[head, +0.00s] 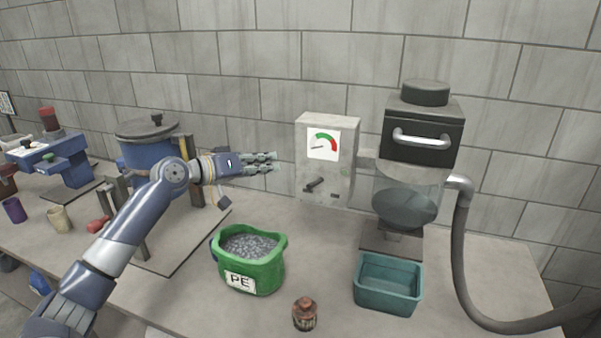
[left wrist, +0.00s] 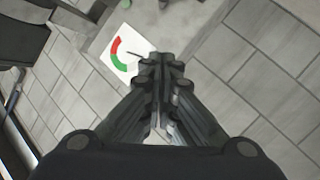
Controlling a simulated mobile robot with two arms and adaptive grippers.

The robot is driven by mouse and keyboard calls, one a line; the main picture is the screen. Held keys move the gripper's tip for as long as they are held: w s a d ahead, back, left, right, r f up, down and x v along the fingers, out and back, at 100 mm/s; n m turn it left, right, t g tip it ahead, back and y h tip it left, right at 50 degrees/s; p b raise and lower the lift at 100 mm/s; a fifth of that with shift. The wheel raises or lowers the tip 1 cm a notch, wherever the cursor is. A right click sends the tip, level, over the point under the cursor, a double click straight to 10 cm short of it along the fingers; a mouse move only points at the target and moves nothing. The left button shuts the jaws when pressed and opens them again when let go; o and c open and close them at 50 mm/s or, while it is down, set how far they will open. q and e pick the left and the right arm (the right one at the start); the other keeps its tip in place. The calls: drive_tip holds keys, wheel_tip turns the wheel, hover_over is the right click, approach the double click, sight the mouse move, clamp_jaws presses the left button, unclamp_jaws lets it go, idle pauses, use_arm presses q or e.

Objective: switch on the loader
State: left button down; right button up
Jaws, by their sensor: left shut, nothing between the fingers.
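The loader's grey control box (head: 312,170) stands against the wall. On its front are a white gauge (head: 323,144) with a green and red arc, a dark lever switch (head: 315,185) and a small green spot (head: 344,172). Its needle points left, below the green arc. Beside the box is the loader's hopper (head: 421,135), black on top with a clear bowl (head: 404,208). My left gripper (head: 275,162) is shut and empty, left of the box and apart from it. In the left wrist view the shut fingers (left wrist: 163,75) appear beside the gauge (left wrist: 123,50). My right gripper is out of view.
A green bag of grey pellets (head: 250,262) marked PE, a small reddish-brown jar (head: 305,314) and a teal bin (head: 388,284) stand on the bench. A grey hose (head: 461,260) runs down at the right. A blue lidded pot (head: 148,145) stands behind my left arm.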

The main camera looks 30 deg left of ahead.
sight(315, 183)
use_arm(q)
drive_tip(key=p+x, duration=0.1)
drive_tip(key=x, duration=0.3)
drive_tip(key=p+x, duration=0.2)
drive_tip(key=x, duration=0.2)
drive_tip(key=shift+d+r, duration=0.1)
drive_tip(key=shift+r, duration=0.15)
drive_tip(key=d+f, duration=0.1)
drive_tip(key=f+p, duration=0.1)
drive_tip(key=shift+s+d+f, duration=0.1)
drive_tip(key=shift+d+f, duration=0.3)
drive_tip(key=shift+d+f+p, duration=0.25)
drive_tip(key=shift+f+p, duration=0.1)
drive_tip(key=shift+f, duration=0.15)
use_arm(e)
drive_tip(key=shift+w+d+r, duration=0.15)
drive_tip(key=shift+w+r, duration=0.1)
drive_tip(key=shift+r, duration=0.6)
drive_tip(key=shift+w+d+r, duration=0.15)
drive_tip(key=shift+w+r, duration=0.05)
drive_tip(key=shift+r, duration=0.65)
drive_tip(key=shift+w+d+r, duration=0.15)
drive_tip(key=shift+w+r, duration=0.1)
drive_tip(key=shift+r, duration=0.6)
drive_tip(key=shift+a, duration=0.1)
